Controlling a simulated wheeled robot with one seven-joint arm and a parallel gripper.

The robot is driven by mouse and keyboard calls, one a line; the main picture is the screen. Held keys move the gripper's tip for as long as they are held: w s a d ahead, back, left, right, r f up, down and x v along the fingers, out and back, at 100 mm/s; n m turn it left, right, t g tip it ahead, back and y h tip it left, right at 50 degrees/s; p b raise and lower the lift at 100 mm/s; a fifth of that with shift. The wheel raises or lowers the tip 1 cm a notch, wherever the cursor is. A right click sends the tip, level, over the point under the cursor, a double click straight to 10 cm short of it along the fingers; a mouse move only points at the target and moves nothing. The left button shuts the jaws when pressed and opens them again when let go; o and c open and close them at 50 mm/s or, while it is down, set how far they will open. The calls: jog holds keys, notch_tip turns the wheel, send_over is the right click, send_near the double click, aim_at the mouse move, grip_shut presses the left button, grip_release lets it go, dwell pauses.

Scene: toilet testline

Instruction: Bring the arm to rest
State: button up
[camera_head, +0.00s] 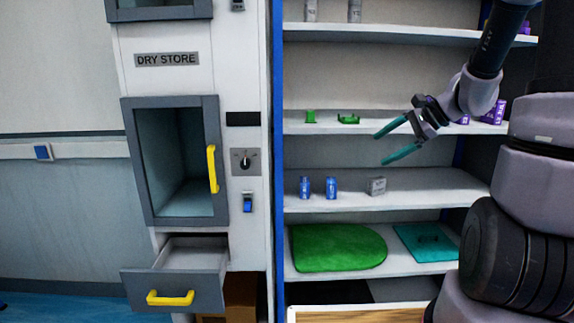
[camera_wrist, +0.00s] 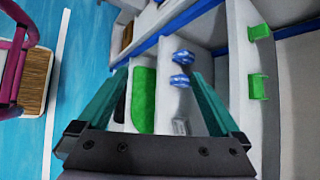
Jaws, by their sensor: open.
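My gripper (camera_head: 393,142) is at the right in the head view, with its two teal fingers spread apart and nothing between them. It hangs in front of the open shelf unit (camera_head: 400,206), pointing left. In the wrist view my gripper (camera_wrist: 158,108) also shows open, with the shelves beyond its fingers. My arm comes down from the upper right of the head view.
Shelves hold green holders (camera_head: 348,119), blue cans (camera_head: 331,188), a grey box (camera_head: 377,186) and a green mat (camera_head: 338,247). At left, a dry store cabinet has a yellow-handled door (camera_head: 213,169) and a pulled-out drawer (camera_head: 172,285). Open floor (camera_wrist: 72,60) shows in the wrist view.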

jog(key=s+r+n+t+h, duration=0.1)
jog(key=s+r+n+h, duration=0.2)
jog(key=s, duration=0.6)
jog(key=s+a+r+n+t+h, duration=0.1)
jog(key=s+r+n+h, duration=0.2)
jog(key=s+r+n, duration=0.5)
jog(key=shift+s+a+r+n, duration=0.3)
jog(key=shift+s+r, duration=0.25)
jog(key=shift+r, duration=0.35)
